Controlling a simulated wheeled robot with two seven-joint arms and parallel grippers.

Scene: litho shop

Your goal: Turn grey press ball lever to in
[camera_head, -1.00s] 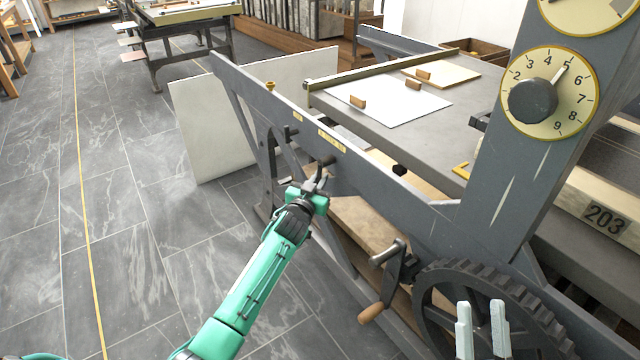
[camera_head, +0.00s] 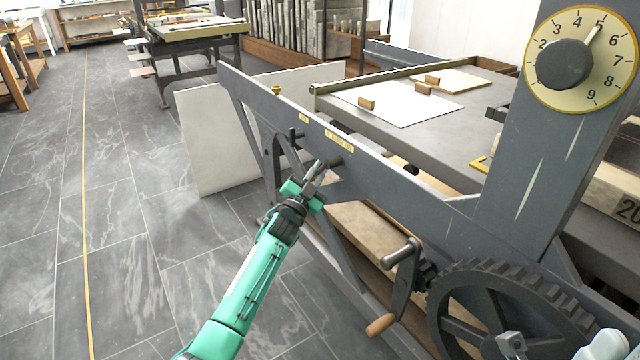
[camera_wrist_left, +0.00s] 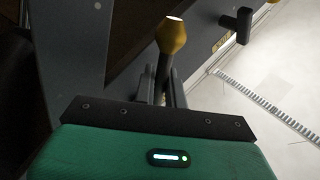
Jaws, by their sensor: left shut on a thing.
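My left gripper (camera_head: 318,174) is at the side frame of the grey press (camera_head: 395,185), with its fingers shut on the grey ball lever. In the left wrist view the lever's dark rod (camera_wrist_left: 162,75) runs between the fingers and ends in a yellow ball (camera_wrist_left: 171,36) just beyond them. In the head view the ball cannot be made out, and the gripper covers much of the lever.
A crank (camera_head: 402,285) with a wooden grip and a toothed wheel (camera_head: 480,290) stand right of my left arm. A short dark lever (camera_head: 295,138) sits left of the gripper. A pale board (camera_head: 205,145) leans behind the frame. Floor at left is clear.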

